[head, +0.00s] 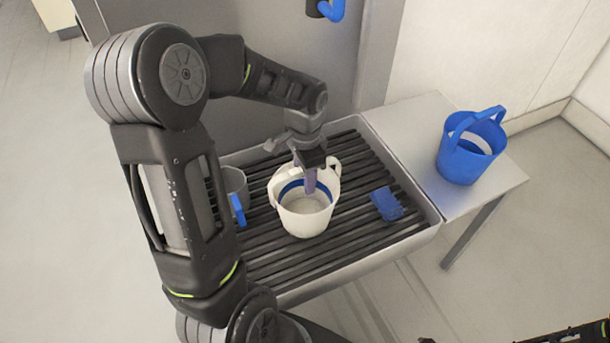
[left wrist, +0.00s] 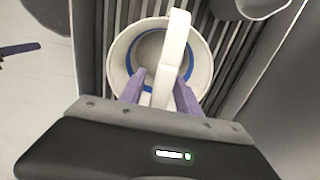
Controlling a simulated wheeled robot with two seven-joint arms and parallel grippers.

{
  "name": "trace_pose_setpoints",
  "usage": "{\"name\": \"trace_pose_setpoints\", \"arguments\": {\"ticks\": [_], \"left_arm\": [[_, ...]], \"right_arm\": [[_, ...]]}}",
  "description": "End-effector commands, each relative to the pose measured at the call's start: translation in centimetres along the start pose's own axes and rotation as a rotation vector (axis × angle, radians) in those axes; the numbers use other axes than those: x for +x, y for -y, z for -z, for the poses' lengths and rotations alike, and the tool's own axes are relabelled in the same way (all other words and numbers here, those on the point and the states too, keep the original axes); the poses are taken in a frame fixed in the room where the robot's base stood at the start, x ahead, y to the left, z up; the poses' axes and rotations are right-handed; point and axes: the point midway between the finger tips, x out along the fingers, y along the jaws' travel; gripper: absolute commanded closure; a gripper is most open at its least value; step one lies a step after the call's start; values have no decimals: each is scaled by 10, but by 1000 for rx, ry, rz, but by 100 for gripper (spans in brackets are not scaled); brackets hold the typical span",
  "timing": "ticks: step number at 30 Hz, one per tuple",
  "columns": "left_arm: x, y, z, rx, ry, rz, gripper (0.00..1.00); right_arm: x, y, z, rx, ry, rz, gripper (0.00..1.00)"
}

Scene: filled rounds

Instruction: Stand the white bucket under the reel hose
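The white bucket (head: 305,216) with a blue band inside stands upright on a dark slatted grate (head: 350,232); it also shows in the left wrist view (left wrist: 118,62). My left gripper (head: 311,182) is over the bucket's mouth, pointing down. In the left wrist view its two purple fingers (left wrist: 160,82) are apart, one on each side of the white handle (left wrist: 177,40), with a gap showing. A blue hose end (head: 333,10) hangs at the top of the head view; its reel is out of frame. A purple finger (left wrist: 20,48), probably my right gripper, shows at the left edge.
A grey container (head: 236,182) with a blue handle stands left of the bucket. A blue block (head: 387,204) lies on the grate to the right. A blue bucket (head: 466,160) stands on a side table (head: 420,125). The grate's raised rim (head: 432,215) borders it.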

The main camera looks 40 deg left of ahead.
Motion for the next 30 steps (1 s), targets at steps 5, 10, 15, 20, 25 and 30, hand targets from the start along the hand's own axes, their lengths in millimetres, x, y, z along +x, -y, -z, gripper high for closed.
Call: {"name": "trace_pose_setpoints", "arguments": {"ticks": [5, 10, 15, 20, 25, 30], "left_arm": [[-13, 1, 1, -1, -2, 2, 61], [-40, 1, 1, 0, -4, 4, 61], [-66, 1, 1, 1, -4, 3, 61], [-78, 0, 0, 0, -1, 0, 61], [-78, 0, 0, 0, 0, 0, 61], [-78, 0, 0, 0, 0, 0, 61]], "right_arm": [[-2, 1, 0, 0, 0, 0, 56], [-3, 1, 0, 0, 0, 0, 56], [-4, 2, 0, 0, 0, 0, 56], [-4, 2, 0, 0, 0, 0, 56], [-4, 2, 0, 0, 0, 0, 56], [-4, 2, 0, 0, 0, 0, 56]]}}
